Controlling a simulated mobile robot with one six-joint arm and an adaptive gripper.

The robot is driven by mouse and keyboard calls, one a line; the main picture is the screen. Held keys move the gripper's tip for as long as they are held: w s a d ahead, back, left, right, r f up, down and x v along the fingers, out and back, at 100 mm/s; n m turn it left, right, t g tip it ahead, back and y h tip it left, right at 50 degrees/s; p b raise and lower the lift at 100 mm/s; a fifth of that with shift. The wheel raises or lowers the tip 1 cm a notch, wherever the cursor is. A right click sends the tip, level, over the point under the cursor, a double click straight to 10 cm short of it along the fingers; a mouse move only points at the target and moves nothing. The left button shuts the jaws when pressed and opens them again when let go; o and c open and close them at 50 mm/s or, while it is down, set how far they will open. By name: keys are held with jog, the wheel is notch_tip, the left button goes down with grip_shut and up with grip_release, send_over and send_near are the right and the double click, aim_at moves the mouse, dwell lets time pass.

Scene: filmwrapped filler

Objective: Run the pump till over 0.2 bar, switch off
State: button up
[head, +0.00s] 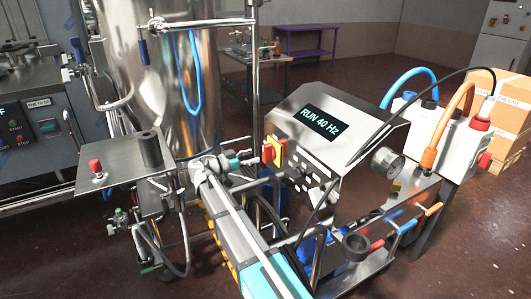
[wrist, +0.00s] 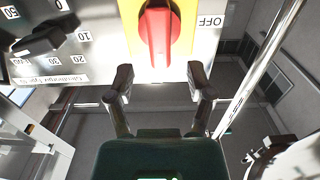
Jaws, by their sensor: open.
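The pump's control box (head: 340,118) is a steel cabinet whose display (head: 318,124) reads "RUN 40 Hz". A red rotary switch (head: 269,152) on a yellow plate sits on its left side. In the wrist view the red switch handle (wrist: 155,30) points up and down the picture, with an "OFF" label (wrist: 210,21) to its right. My gripper (wrist: 160,80) is open and empty, its fingertips just below the handle and apart from it. In the head view my gripper (head: 256,161) is beside the switch.
A black pointer knob (wrist: 45,38) with a numbered scale is left of the switch. A steel tank (head: 160,80) stands behind my arm. Cables and coloured-handled valves (head: 407,226) crowd the right side.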

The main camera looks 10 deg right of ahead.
aim_at(263, 153)
jog(key=shift+x, duration=3.15)
grip_shut()
